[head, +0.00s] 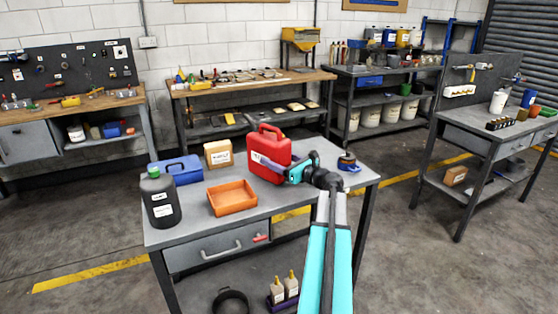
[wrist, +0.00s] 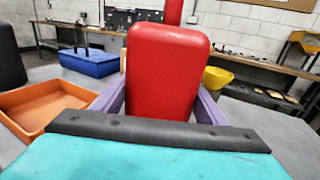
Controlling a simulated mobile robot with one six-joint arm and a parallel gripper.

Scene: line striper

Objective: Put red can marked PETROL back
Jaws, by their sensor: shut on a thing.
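The red can (head: 270,150) stands upright at the back middle of the grey workbench (head: 300,205); I cannot tell whether its base touches the top or is slightly raised. Its handle is on top, and a pale label shows partly behind a finger. My gripper (head: 264,162) reaches in from the right and is shut on the can. In the wrist view, the can's plain red side (wrist: 165,75) fills the space between the purple fingers (wrist: 162,98). The PETROL marking cannot be read here.
Around the can on the bench are an orange tray (head: 232,198), a blue toolbox (head: 178,170), a dark bottle (head: 160,199), a cardboard box (head: 218,154) and a blue-and-black item (head: 348,162). The bench's front right is clear. A side bench (head: 490,140) stands at right.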

